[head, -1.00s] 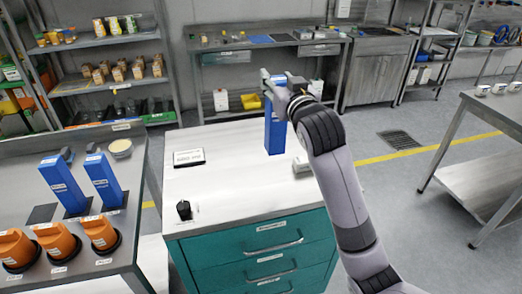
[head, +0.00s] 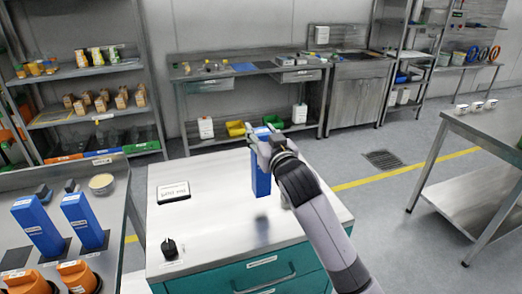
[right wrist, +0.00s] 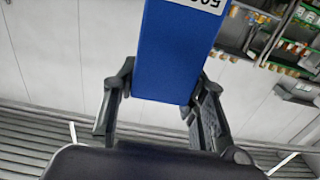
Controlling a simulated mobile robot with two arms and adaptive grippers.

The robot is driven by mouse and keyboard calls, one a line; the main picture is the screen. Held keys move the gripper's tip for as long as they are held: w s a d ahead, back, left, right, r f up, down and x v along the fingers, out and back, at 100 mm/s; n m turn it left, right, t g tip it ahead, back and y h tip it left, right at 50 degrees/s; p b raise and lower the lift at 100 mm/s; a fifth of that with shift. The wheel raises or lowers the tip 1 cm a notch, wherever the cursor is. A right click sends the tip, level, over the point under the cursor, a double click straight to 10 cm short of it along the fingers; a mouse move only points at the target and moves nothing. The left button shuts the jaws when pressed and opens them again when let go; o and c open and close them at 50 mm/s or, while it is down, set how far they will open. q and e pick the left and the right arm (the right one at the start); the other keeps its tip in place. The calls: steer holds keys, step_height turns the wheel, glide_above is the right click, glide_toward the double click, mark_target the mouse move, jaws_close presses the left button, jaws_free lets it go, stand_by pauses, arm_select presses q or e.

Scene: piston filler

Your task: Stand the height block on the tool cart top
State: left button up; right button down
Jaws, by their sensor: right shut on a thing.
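The height block is a tall blue block (head: 261,181) with a white label, also seen in the right wrist view (right wrist: 175,55). My right gripper (head: 262,140) is shut on it near its upper end and holds it upright. The tool cart top (head: 215,222) is a pale surface over teal drawers. The block hangs above it, with a dark shadow on the top below its lower end. In the right wrist view the two fingers (right wrist: 163,95) lie on either side of the block. My left gripper is not in view.
A black-framed label plate (head: 173,191) and a black knob (head: 169,248) sit on the cart top's left part. A pale object is mostly hidden behind my right arm. Two more blue blocks (head: 38,228) (head: 83,220) stand on the left table. The cart top's middle is clear.

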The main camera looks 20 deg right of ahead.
step_height(320, 180, down, 5)
steer(key=shift+f, duration=0.1)
stand_by(0.3)
steer(key=shift+f, duration=0.2)
steer(key=c, duration=1)
jaws_free()
steer(key=shift+r, duration=0.15)
steer(key=s+b, duration=0.1)
steer(key=s, duration=1.1)
steer(key=shift+d+b, duration=0.2)
steer(key=shift+b, duration=0.1)
